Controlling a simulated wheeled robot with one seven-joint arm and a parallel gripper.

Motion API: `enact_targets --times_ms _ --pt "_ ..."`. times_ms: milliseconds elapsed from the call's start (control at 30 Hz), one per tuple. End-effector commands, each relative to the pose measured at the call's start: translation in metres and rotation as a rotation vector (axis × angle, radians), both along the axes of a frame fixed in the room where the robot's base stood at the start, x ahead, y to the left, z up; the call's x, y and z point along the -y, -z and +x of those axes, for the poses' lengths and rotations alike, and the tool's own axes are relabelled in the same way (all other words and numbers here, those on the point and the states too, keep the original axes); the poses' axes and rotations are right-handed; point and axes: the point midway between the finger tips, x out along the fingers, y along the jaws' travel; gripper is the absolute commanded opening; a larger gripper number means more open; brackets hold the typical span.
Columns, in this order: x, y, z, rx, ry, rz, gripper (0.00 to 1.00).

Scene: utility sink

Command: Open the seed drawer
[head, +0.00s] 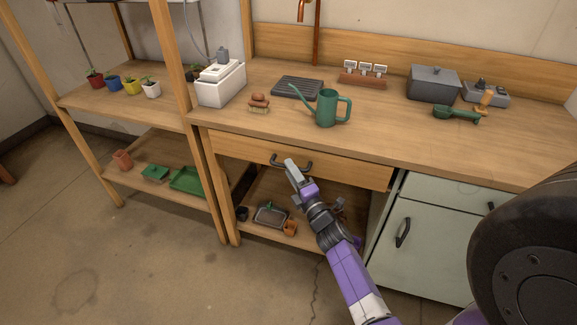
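The drawer is a wide wooden front (345,173) under the worktop, and it looks shut. Its dark bar handle (305,169) is at the middle of the front. The gap between the fingers does not show clearly.
The worktop (385,130) above bears a green watering can (327,108) and other items. A pale green cabinet (425,245) stands to the right. Below the drawer, an open shelf holds a tray (270,216) and pots. The floor in front at left is clear.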

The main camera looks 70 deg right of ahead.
Motion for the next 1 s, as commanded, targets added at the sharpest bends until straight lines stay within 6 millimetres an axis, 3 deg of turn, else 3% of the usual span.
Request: enact_targets --times_ms 200,500,667,700,1000 --pt "0.012 -0.002 0.014 0.000 0.001 0.001 0.34" --pt "0.013 -0.002 0.016 0.000 0.000 0.001 0.34" --pt "0.013 -0.002 0.016 0.001 0.000 0.002 0.03" --pt "0.013 -0.002 0.016 0.001 0.000 0.002 0.00" --pt "0.013 -0.002 0.016 0.001 0.000 0.002 0.00"
